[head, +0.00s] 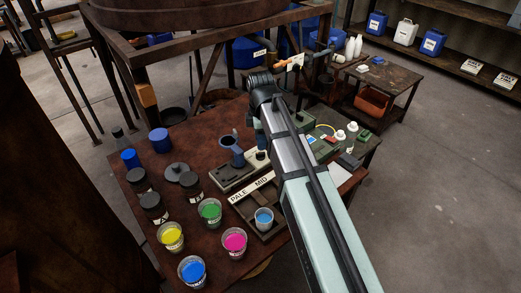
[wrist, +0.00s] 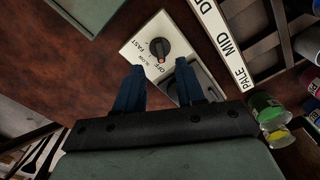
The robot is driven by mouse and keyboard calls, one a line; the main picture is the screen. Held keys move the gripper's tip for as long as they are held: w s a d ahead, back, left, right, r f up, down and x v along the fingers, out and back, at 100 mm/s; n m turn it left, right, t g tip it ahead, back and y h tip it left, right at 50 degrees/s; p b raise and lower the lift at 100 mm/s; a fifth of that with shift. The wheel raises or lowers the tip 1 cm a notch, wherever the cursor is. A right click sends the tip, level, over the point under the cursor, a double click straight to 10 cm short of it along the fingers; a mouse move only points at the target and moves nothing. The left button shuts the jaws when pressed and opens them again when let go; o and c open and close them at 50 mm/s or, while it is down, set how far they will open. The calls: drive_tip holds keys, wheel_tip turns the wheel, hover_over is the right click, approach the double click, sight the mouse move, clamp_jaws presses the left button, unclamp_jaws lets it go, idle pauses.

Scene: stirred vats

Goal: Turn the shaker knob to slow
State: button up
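In the wrist view, the black shaker knob (wrist: 160,47) sits on a white panel (wrist: 136,46) lettered OFF, FAST and SLOW. The knob shows just beyond the fingertips, and I see no contact.
Paint cups, including a yellow one (head: 171,236) and a magenta one (head: 234,242), stand on the brown table. Dark jars (head: 153,207) stand to the left. A tray lettered PALE and MID (head: 251,190) lies beside the shaker. A green unit (head: 350,135) is at the right.

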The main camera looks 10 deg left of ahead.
sight(260, 153)
drive_tip(key=shift+f, duration=2.75)
drive_tip(key=shift+c, duration=0.4)
clamp_jaws()
